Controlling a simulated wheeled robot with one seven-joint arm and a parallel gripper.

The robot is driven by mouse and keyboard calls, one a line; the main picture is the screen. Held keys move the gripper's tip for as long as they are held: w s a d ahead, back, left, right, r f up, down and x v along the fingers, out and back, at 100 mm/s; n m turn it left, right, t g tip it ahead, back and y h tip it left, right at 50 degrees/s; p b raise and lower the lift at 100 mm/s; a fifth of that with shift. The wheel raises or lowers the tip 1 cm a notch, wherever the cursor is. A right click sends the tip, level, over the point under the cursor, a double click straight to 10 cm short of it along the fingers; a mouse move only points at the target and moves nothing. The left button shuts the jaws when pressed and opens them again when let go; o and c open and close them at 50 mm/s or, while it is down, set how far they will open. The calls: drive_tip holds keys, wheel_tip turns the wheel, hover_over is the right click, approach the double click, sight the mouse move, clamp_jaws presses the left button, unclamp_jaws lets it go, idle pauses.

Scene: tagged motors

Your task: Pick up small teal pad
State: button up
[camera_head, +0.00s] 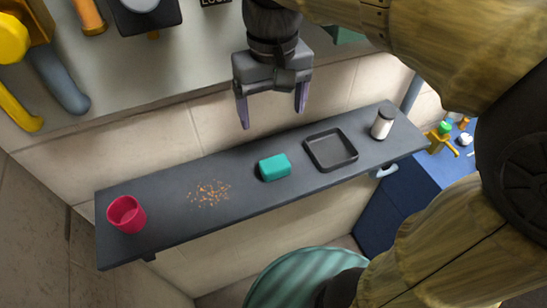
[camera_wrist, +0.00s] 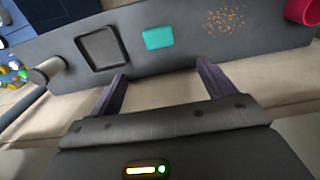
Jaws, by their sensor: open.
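The small teal pad (camera_head: 275,168) lies on a dark grey shelf (camera_head: 165,235), left of a black tray. It also shows in the wrist view (camera_wrist: 158,38), beyond the fingertips and roughly between them. My gripper (camera_head: 272,110) is open and empty, with its purple fingers pointing down. It is above the back edge of the shelf, apart from the pad. In the wrist view my gripper's two fingers (camera_wrist: 160,75) are spread wide with nothing between them.
A black square tray (camera_head: 331,150) sits right of the pad, with a white shaker (camera_head: 382,124) beyond it. Orange crumbs (camera_head: 209,194) and a red cup (camera_head: 126,214) are to the left. A tiled wall (camera_head: 228,125) runs behind the shelf.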

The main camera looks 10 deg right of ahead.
drive_tip(key=p, duration=0.2)
hover_over(275, 163)
drive_tip(key=f, duration=1)
drive_tip(key=shift+w+a+f, duration=0.1)
drive_tip(key=shift+w+a, duration=0.05)
drive_tip(key=shift+w, duration=0.05)
drive_tip(key=shift+f, duration=0.1)
drive_tip(key=shift+w+a, duration=0.1)
drive_tip(key=shift+s+f, duration=0.35)
drive_tip(key=shift+f, duration=0.15)
drive_tip(key=f+p, duration=0.1)
drive_tip(key=f, duration=0.3)
drive_tip(key=shift+d+f, duration=0.1)
drive_tip(key=shift+d, duration=0.1)
